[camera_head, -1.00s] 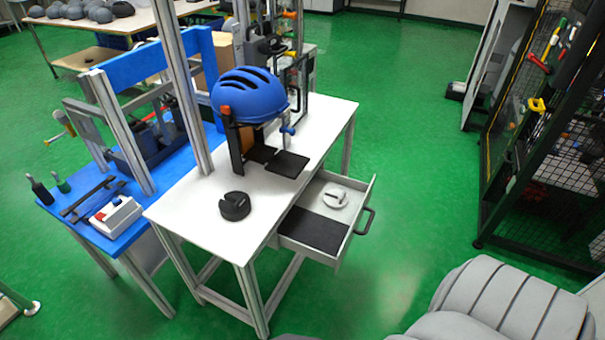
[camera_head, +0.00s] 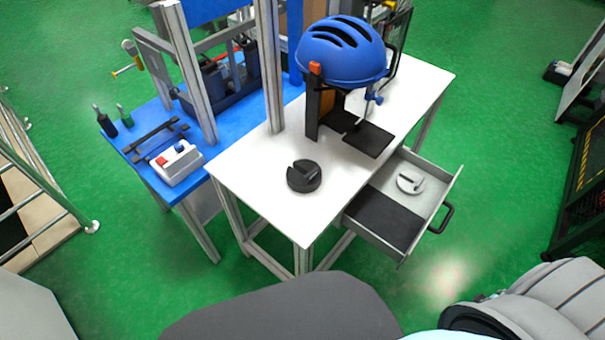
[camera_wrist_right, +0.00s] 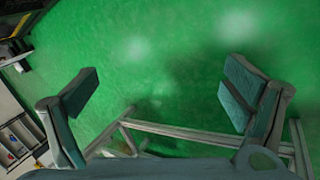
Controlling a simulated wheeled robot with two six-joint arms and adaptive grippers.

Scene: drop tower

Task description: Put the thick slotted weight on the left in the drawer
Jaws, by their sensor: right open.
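A thick black slotted weight (camera_head: 304,177) lies flat on the white tabletop, left of the drawer. The open drawer (camera_head: 447,196) sticks out from the table's right side. A light slotted weight (camera_head: 410,182) lies inside it, toward the back, and a dark mat covers the front part of its floor. My right gripper (camera_wrist_right: 160,98) is open and empty in the right wrist view, with green floor between its fingers. Neither gripper shows in the head view, where only grey parts of my own body appear along the bottom.
A blue helmet (camera_head: 342,50) sits on a stand above black plates (camera_head: 368,139) behind the weight. A metal post (camera_head: 270,70) rises at the table's left edge. A blue bench (camera_head: 135,150) with a button box (camera_head: 176,163) adjoins the left. The white tabletop's front (camera_head: 260,200) is clear.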

